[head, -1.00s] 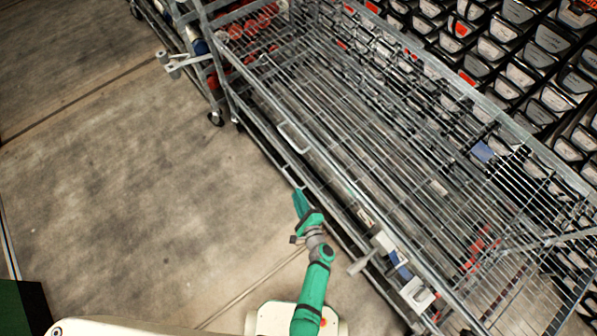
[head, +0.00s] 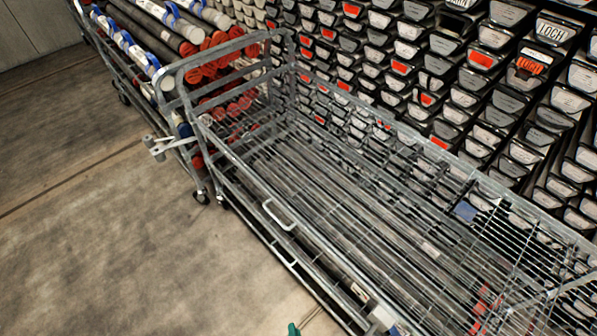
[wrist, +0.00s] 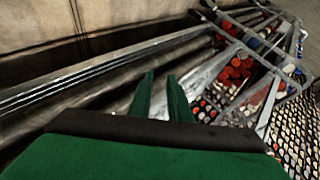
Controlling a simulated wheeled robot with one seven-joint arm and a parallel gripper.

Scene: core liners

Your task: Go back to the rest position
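My gripper (wrist: 163,88) shows in the wrist view as two green fingers with a gap between them. It is open and nothing is between the fingers. The blurred metal bars of the cart lie behind it. In the head view only a small green tip of my arm (head: 293,328) shows at the bottom edge; the rest is out of frame. The long wire cart (head: 270,190) holds dark core liners (head: 340,200) lying lengthwise. I cannot tell whether my gripper touches the cart.
A second cart with red-capped tubes (head: 187,48) stands at the upper left. A rack of labelled trays (head: 420,70) fills the back right. A handle (head: 168,146) juts out from the cart's end. The concrete floor (head: 90,240) at left is clear.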

